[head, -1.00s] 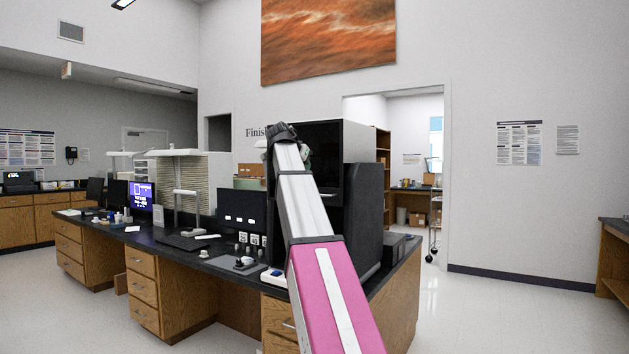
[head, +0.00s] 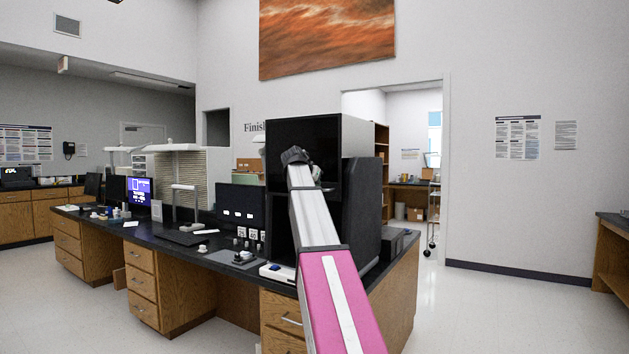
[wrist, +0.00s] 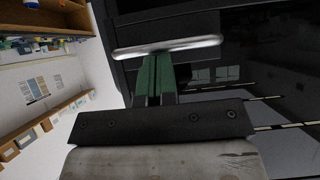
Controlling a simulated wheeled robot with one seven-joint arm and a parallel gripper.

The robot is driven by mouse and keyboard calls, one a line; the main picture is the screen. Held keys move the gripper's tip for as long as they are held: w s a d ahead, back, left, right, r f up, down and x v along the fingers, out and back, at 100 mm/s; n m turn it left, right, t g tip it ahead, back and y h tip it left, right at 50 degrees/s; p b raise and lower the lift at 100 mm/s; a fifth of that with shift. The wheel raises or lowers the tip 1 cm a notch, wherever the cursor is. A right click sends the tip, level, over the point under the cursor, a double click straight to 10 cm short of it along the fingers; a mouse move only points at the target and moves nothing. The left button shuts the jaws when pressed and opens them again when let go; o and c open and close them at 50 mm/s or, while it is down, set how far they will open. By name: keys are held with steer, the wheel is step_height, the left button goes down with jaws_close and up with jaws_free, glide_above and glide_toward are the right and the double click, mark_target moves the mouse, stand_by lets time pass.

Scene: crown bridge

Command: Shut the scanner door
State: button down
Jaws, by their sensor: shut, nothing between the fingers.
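The scanner is a tall black box with a light grey side (head: 356,140) on the bench, right of centre in the head view. Its glossy black front (head: 300,133) faces me; my arm covers part of it. I cannot tell how far the door is open. In the wrist view a silver bar handle (wrist: 190,46) crosses a dark glossy panel (wrist: 265,75). My gripper (wrist: 156,58) has its green fingers shut together, with their tips at the handle's near edge; I cannot tell whether they touch. In the head view the fingers are mostly hidden behind my wrist.
A black bench (head: 160,238) runs left with monitors, a keyboard and small devices near the scanner. A dark rounded unit (head: 365,205) stands at the scanner's right. The floor (head: 490,310) at right is clear.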

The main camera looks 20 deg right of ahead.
stand_by(0.3)
step_height(320, 180, down, 33)
steer(key=shift+f, duration=0.15)
stand_by(0.3)
steer(key=w+d+r+v, duration=0.1)
steer(key=r+v, duration=0.1)
steer(key=v, duration=1.1)
steer(key=s+a+f+n+g+y, duration=0.1)
steer(key=s+a+f+n, duration=0.15)
steer(key=f, duration=0.55)
steer(key=s+a+f+n+g+y, duration=0.1)
steer(key=s+a+f+y, duration=0.2)
steer(key=f, duration=0.4)
steer(key=s+a+f+n+g, duration=0.15)
steer(key=s+f, duration=0.25)
steer(key=f, duration=0.4)
steer(key=s+a+f+n+g+y, duration=0.1)
steer(key=s+a+f+n+y, duration=0.1)
steer(key=s+a+f, duration=0.3)
steer(key=s+a+f+n+g+y, duration=0.2)
steer(key=s+a+f, duration=0.3)
steer(key=s+f, duration=0.7)
steer(key=shift+s+f+n+y, duration=0.25)
steer(key=shift+n+y, duration=0.15)
steer(key=shift+n, duration=0.3)
